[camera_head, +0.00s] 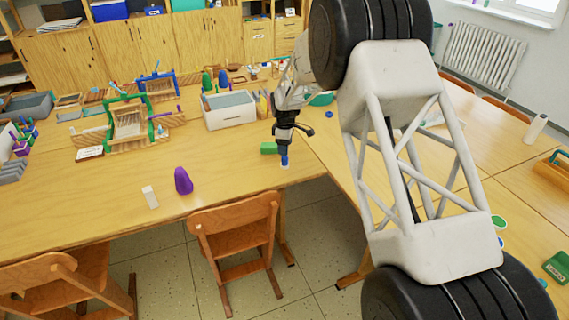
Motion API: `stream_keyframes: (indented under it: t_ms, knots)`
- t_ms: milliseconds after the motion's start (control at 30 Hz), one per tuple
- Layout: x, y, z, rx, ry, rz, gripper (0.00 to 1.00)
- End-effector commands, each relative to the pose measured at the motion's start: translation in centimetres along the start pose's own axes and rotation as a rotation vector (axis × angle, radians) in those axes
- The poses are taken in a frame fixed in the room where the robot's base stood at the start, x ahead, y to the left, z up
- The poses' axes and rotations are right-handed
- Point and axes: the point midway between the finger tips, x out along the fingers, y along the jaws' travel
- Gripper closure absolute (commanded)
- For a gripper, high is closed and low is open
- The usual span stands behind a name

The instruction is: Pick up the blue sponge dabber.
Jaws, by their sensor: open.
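A small blue upright object (285,159), which looks like the blue sponge dabber, stands on the table near its front edge, with a pale bottom. My gripper (286,146) points down directly over it, and the gripper's dark parts hide its top. The jaws are open. I cannot tell whether the fingers are around the dabber or just above it, or whether they touch it.
A purple rounded object (183,181) and a white block (151,197) stand farther left. A white bin (230,118) is behind. A chair (236,232) stands at the front edge. Bare tabletop lies between.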

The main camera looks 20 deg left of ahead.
Motion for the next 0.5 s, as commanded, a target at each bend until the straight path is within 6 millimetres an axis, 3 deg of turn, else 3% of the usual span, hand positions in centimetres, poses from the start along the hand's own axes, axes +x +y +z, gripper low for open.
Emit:
stream_keyframes:
  t_ms: [200,500]
  knots:
    - [1.8,0.0,0.0,0.000,-0.001,-0.002,0.39]
    - [2.1,0.0,0.0,0.000,0.000,0.000,0.39]
